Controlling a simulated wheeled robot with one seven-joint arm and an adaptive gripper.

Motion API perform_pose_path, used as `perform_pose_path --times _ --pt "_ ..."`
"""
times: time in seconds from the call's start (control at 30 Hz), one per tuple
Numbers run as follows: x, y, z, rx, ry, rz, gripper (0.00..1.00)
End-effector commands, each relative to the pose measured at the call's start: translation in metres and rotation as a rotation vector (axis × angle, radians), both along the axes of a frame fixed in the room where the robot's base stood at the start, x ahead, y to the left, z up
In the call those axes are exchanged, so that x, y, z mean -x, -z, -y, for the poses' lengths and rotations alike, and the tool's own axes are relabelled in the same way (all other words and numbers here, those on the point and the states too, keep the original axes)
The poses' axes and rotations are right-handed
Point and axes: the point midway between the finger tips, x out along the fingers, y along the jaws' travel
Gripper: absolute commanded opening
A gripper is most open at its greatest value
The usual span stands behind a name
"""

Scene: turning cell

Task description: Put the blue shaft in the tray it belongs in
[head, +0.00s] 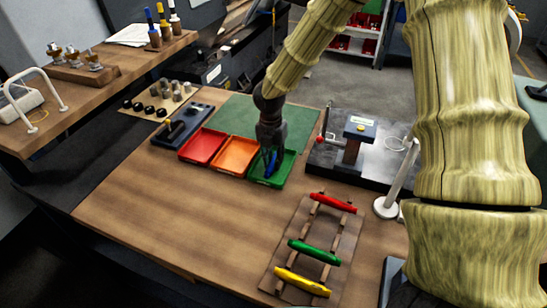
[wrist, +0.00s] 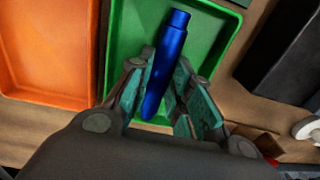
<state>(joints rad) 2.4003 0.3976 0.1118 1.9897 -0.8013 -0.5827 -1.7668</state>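The blue shaft (wrist: 166,58) lies between the two fingertips of my gripper (wrist: 164,72) in the wrist view. The fingertips are close against its sides, and the gripper looks shut on it. One end of the shaft points away over the green tray (wrist: 122,35); the other end shows between the fingers. In the head view, my gripper (head: 270,150) points down at the green tray (head: 284,172), with the blue shaft (head: 271,163) tilted at its fingers. I cannot tell if the shaft touches the tray floor.
An orange tray (head: 236,156) and a red tray (head: 202,146) stand left of the green one. A rack (head: 318,243) with red, green and yellow shafts lies in front on the right. A dark fixture base (head: 325,155) is close on the right. The table's front left is clear.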

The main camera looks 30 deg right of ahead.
Motion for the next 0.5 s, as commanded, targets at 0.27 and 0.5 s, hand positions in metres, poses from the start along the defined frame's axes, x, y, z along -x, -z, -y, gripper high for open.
perform_pose_path --times 0.27,0.5 --pt "0.0001 -0.0002 -0.0001 0.0 0.0 0.0 0.46" --pt "-0.0002 -0.0024 -0.0001 0.0 0.0 0.0 0.46"
